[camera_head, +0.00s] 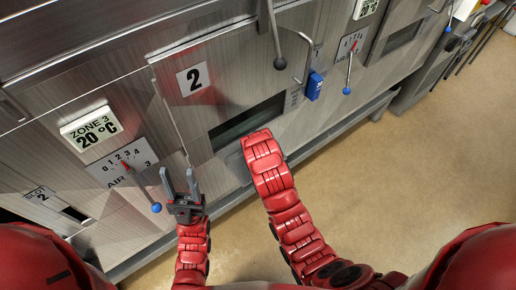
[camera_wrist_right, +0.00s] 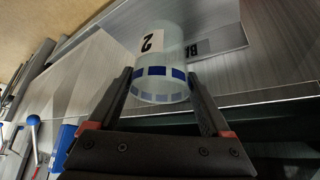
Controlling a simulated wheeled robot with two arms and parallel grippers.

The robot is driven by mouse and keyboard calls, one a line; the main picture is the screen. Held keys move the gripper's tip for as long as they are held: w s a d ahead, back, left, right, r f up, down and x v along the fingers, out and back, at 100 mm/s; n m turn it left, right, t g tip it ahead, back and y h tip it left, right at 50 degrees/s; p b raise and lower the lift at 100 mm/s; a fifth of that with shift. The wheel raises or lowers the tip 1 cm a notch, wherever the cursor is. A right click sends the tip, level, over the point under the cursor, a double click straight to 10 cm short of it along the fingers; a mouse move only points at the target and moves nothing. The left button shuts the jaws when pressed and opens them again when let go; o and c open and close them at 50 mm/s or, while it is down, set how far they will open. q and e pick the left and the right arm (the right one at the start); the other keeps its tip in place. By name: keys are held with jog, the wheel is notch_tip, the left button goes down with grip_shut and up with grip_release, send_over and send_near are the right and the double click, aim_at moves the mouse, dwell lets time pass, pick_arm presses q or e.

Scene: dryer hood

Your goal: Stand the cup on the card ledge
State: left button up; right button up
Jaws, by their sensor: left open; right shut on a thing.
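In the right wrist view, a clear, pale cup (camera_wrist_right: 172,88) with a band of blue squares stands between the fingers of my right gripper (camera_wrist_right: 160,95), which is shut on it. A black "2" on white shows in or through the cup; I cannot tell which. In the head view the right arm reaches to the lower edge of the "2" door, and its forearm hides that gripper and the cup. My left gripper (camera_head: 180,182) is open and empty in front of the steel front. I cannot pick out the card ledge for certain; a grey plate (camera_wrist_right: 225,35) with dark lettering lies behind the cup.
A steel door marked "2" (camera_head: 193,79) has a dark window slot (camera_head: 225,132) low down. A lever with a dark knob (camera_head: 280,63), a blue tag (camera_head: 314,86) and blue-knobbed air levers (camera_head: 156,207) stick out. Tan floor (camera_head: 430,150) lies free at right.

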notch_tip(320, 180, down, 2)
jog(key=shift+s+f+p, duration=0.15)
jog(key=shift+p, duration=0.65)
jog(key=shift+f, duration=0.4)
jog(key=shift+f, duration=0.15)
jog(key=o, duration=1.2)
jog(key=shift+c, duration=0.2)
